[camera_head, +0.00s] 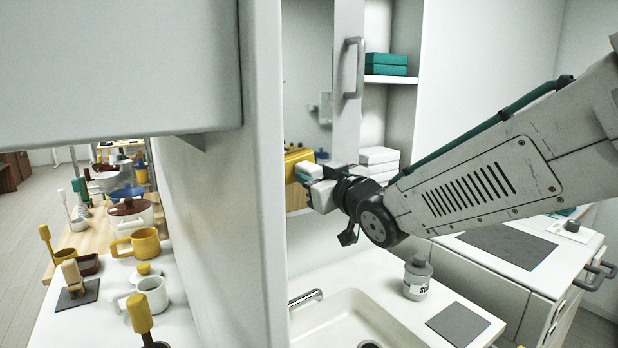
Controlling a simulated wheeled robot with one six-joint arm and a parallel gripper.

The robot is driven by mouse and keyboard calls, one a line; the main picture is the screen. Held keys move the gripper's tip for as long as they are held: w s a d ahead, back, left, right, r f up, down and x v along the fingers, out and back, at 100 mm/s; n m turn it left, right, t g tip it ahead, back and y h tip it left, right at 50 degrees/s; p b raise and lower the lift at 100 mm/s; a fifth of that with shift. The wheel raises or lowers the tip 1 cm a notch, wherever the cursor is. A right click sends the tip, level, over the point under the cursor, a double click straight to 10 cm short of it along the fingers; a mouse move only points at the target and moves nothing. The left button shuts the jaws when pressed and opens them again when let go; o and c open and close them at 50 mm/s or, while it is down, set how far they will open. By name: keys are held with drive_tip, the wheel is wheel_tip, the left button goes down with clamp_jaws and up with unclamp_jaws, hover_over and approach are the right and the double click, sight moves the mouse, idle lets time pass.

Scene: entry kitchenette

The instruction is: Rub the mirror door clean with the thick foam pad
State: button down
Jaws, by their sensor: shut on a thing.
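The mirror door (308,60) stands upright in the middle of the head view, partly cut off by a white panel on its left. It has a grey handle (350,68) on a pale frame at its right side. My gripper (303,178) is in front of the door's lower part, below the handle. It is shut on a yellow block that looks like the thick foam pad (297,161). The pad is at the mirror surface, but I cannot tell whether it touches. The fingers and the white panel hide part of it.
An open shelf right of the door holds teal boxes (386,64) and folded white cloths (378,156). Below are a sink (345,312), a faucet (305,298) and a grey bottle (417,278). A white panel (262,150) stands close on the left; mugs (146,242) stand beyond it.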

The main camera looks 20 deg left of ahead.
drive_tip(key=shift+a, duration=0.1)
drive_tip(key=shift+s+a, duration=0.45)
drive_tip(key=shift+s, duration=0.2)
idle(0.3)
drive_tip(key=shift+w+d+r, duration=0.1)
drive_tip(key=shift+w+d, duration=0.4)
drive_tip(key=shift+w, duration=0.25)
drive_tip(key=shift+s, duration=0.1)
drive_tip(key=shift+s+a, duration=0.5)
drive_tip(key=shift+s, duration=0.1)
